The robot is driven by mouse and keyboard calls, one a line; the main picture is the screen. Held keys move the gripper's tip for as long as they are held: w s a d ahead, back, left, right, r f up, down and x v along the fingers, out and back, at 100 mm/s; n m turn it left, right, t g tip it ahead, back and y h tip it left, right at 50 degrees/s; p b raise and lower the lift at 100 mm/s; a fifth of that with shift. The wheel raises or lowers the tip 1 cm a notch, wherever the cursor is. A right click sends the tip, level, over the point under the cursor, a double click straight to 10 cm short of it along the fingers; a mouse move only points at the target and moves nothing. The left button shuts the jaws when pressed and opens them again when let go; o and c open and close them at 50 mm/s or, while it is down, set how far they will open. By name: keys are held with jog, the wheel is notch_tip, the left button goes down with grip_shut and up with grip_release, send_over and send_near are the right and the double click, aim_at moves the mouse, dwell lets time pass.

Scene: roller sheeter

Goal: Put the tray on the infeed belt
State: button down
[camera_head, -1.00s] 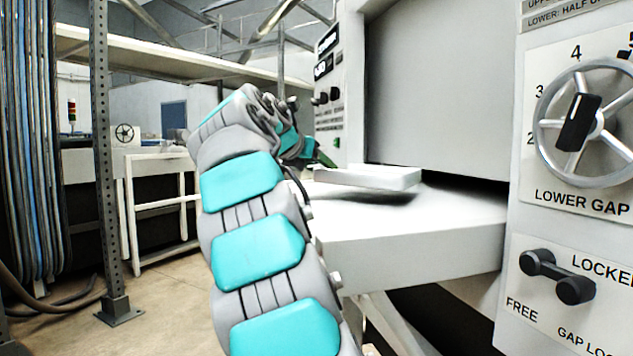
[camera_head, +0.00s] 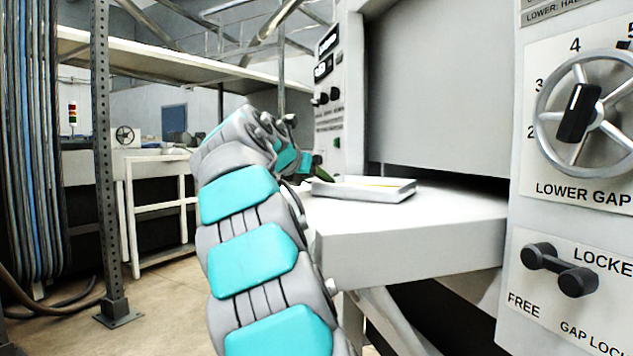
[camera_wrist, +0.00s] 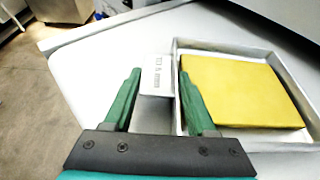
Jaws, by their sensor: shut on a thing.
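The tray (camera_head: 365,194) is a shallow, light grey metal pan with low walls. In the head view it sits on the white infeed belt (camera_head: 420,240), left of the dark machine opening, and looks to be in contact with it. In the wrist view the tray (camera_wrist: 220,46) holds a flat yellow slab (camera_wrist: 243,92). My gripper (camera_wrist: 159,78) has green fingers on either side of a pale, labelled block at the tray's left side, and is shut on it. In the head view my arm mostly hides the gripper.
The machine's upright panel (camera_head: 328,95) stands behind my gripper. A handwheel (camera_head: 590,115) and lock lever (camera_head: 558,272) are on the right panel. Bare belt lies in front and right of the tray. A perforated post (camera_head: 105,160) and white-framed bench (camera_head: 155,205) stand left.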

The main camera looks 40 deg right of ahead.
jog(key=shift+c, duration=1)
grip_release()
jog(key=p+v, duration=0.1)
jog(key=v, duration=1.1)
jog(key=shift+s+r, duration=0.1)
